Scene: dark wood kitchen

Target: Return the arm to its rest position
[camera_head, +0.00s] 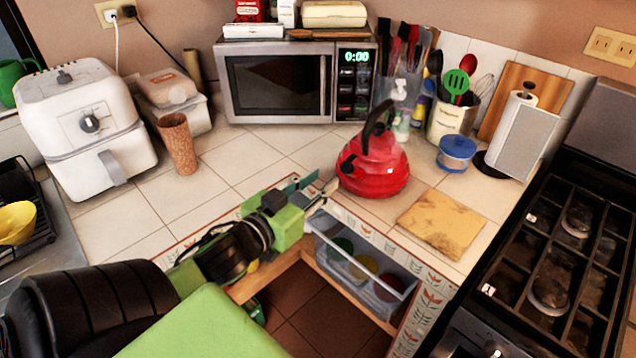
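My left arm reaches in from the lower left, with black joints and green links. Its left gripper (318,187) is at the front edge of the tiled counter (225,172), just left of the red kettle (374,168). Its two fingers look spread apart, with nothing visible between them. The fingertips come close to the kettle's lower left side in the picture; I cannot tell whether they touch it. The kettle stands upright with its black handle up. My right gripper is not in view.
A wooden board (441,222) lies right of the kettle, beside the stove (556,260). Below the counter edge is an open recess with a clear bin (385,309). A microwave (282,84), an air fryer (82,125) and a brown cup (178,145) stand behind. Tiles left of the kettle are clear.

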